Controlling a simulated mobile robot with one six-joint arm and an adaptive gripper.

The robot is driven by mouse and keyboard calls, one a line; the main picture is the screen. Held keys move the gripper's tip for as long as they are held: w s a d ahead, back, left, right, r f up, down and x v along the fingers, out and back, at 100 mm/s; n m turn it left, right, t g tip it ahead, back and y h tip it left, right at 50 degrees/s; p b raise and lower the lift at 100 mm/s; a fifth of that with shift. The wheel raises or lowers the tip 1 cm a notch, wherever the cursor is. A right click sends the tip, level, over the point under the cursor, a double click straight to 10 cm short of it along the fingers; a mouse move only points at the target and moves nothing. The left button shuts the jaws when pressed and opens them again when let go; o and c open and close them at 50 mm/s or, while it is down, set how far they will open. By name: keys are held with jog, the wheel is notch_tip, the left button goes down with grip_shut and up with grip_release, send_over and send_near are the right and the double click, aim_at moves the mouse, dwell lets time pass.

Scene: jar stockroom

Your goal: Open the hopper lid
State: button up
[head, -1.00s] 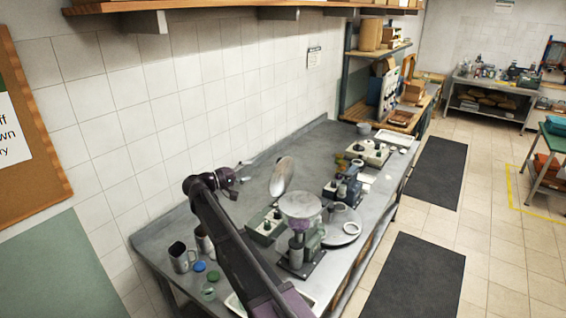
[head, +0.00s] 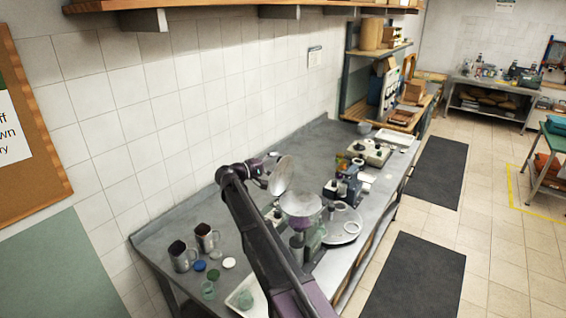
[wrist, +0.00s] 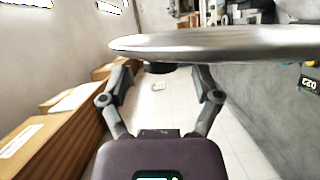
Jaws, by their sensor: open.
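The hopper (head: 301,206) is a pale round bowl on a green machine on the grey bench, partly hidden by my arm. A round metallic lid (head: 284,177) stands raised and steeply tilted at the bowl's back left; its hinge cannot be made out. My gripper (head: 264,171) is beside the lid's left face, partly behind my wrist. In the wrist view, my gripper (wrist: 160,72) has its fingers spread apart, and the lid (wrist: 225,43) shows edge-on across their tips. A dark knob (wrist: 158,68) sits under the lid between the fingers. Contact cannot be told.
A round plate (head: 341,228) and a small machine (head: 343,190) are right of the hopper. The tiled wall (head: 180,110) runs behind.

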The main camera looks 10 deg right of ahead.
jog(key=shift+x, duration=1.6)
grip_shut()
